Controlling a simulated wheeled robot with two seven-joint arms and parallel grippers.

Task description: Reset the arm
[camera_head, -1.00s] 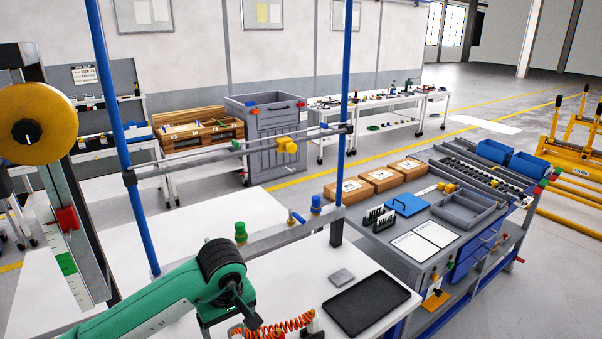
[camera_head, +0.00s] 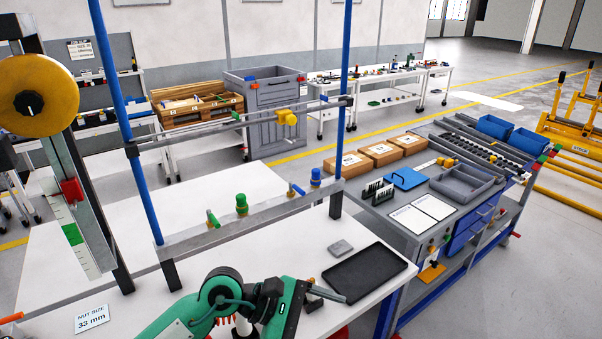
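A green and black arm, mine, comes in from the bottom left and bends at a dark round joint low in the picture. At its end are narrow dark finger-like parts of my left gripper (camera_head: 328,293), above the white table (camera_head: 225,283) and just left of the black tray (camera_head: 364,274). I cannot tell whether they are apart or together, and I see nothing clearly held. My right gripper is not in view.
A frame with blue posts (camera_head: 345,85) and a grey rail (camera_head: 260,215) with green and blue knobs stands on the table. A yellow disc on a column (camera_head: 39,97) is at left. A grey tool cart (camera_head: 452,215) with boxes stands at right. A small grey block (camera_head: 340,248) lies behind the tray.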

